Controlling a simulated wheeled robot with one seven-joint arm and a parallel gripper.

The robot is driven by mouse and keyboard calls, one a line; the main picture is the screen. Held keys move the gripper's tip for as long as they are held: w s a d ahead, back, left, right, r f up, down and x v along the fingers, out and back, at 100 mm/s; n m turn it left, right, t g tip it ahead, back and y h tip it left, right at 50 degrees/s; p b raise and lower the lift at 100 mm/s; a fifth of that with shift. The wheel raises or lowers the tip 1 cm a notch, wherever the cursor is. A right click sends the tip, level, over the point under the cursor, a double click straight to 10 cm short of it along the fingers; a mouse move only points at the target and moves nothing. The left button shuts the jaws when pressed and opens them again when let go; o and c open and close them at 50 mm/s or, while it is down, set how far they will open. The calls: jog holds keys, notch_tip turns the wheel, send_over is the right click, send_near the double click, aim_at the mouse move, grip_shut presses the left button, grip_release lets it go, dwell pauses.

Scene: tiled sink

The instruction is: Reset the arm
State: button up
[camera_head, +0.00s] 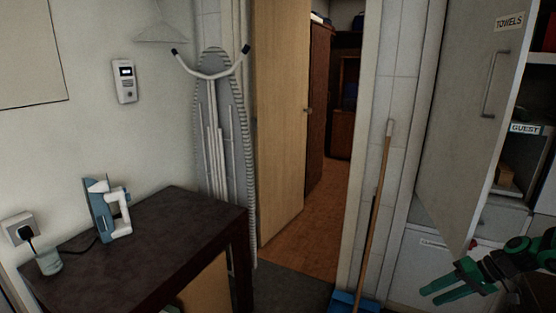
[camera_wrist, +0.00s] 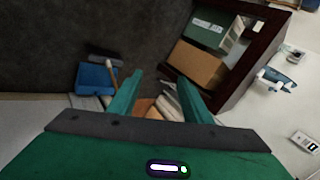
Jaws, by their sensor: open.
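My gripper (camera_head: 452,289) is at the lower right of the head view, green and dark grey, with its fingers apart and nothing between them. It points left, in front of the cabinet and apart from everything I can see. In the wrist view my gripper (camera_wrist: 155,85) shows two green fingers spread open. Beyond them are the floor, a blue dustpan (camera_wrist: 95,78) and the dark table. The rest of my arm is mostly outside the head view.
A dark table (camera_head: 140,235) with an iron (camera_head: 108,210) stands at the left. An open cabinet door (camera_head: 470,120) hangs near my gripper. A broom (camera_head: 380,190) leans by the open doorway. An ironing board (camera_head: 222,150) stands against the wall. Floor before the doorway is clear.

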jog(key=s+a+r+m+g+h, duration=0.1)
jog(key=s+a+r, duration=0.4)
jog(key=s+r, duration=0.5)
jog(key=s+a+r+m+g+h, duration=0.2)
jog(key=s+a+r+h, duration=0.3)
jog(key=s+r, duration=0.5)
jog(key=s+m+h, duration=0.1)
jog(key=s, duration=0.4)
jog(key=shift+a+r, duration=0.3)
jog(key=shift+a, duration=0.1)
jog(key=shift+s, duration=0.1)
jog(key=shift+w+f+g, duration=0.25)
jog(key=shift+w+g, duration=0.05)
jog(key=shift+w, duration=0.3)
